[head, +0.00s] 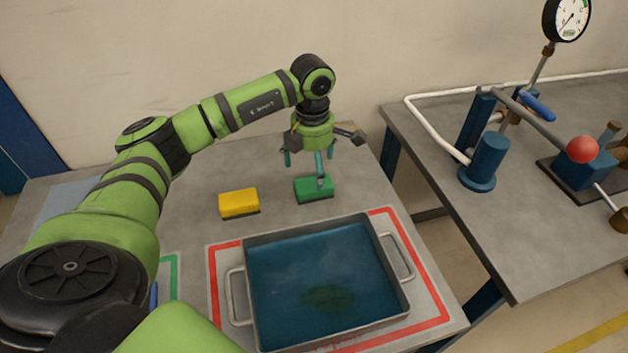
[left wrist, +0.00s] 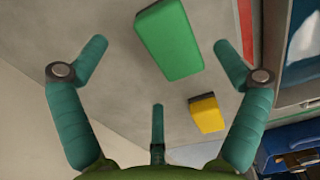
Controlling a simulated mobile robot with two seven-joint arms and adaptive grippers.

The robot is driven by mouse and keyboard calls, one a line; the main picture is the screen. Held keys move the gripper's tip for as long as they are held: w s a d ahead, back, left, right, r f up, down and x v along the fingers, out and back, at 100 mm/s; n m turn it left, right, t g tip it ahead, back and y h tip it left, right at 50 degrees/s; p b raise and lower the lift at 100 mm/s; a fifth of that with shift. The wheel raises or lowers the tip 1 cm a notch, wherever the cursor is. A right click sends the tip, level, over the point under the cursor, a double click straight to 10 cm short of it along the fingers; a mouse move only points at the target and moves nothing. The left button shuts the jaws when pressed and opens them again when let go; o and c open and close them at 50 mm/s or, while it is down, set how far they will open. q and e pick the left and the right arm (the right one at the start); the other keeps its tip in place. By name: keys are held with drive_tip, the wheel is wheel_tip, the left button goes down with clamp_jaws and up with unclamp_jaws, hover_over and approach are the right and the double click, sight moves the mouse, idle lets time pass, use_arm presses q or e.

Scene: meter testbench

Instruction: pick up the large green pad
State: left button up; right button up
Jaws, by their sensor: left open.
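The green pad (head: 314,190) lies on the grey table behind the metal tray, with a dark underside. It also shows in the left wrist view (left wrist: 168,40), beyond and between the spread fingers. My left gripper (head: 318,163) is above the pad, pointing down. Its teal fingers are spread open and empty, and one finger overlaps the pad in the head view. In the left wrist view my left gripper (left wrist: 158,70) shows bare table between its fingers and the pad. I cannot tell the exact height gap. My right gripper is in neither view.
A yellow pad (head: 239,203) lies left of the green one. A metal tray (head: 238,297) of blue liquid stands in front, inside a red outline. A second table (head: 500,240) with a gauge (head: 567,18) and blue pipework stands at right.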

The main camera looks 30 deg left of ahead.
sight(312, 179)
use_arm(q)
drive_tip(key=f, duration=0.2)
drive_tip(key=f+p, duration=0.1)
drive_tip(key=shift+s+d+f, duration=0.2)
drive_tip(key=shift+s+f, duration=0.1)
drive_tip(key=shift+f, duration=0.45)
drive_tip(key=shift+w+f, duration=0.1)
drive_tip(key=shift+f, duration=0.05)
drive_tip(key=c, duration=1.2)
drive_tip(key=shift+a, duration=0.1)
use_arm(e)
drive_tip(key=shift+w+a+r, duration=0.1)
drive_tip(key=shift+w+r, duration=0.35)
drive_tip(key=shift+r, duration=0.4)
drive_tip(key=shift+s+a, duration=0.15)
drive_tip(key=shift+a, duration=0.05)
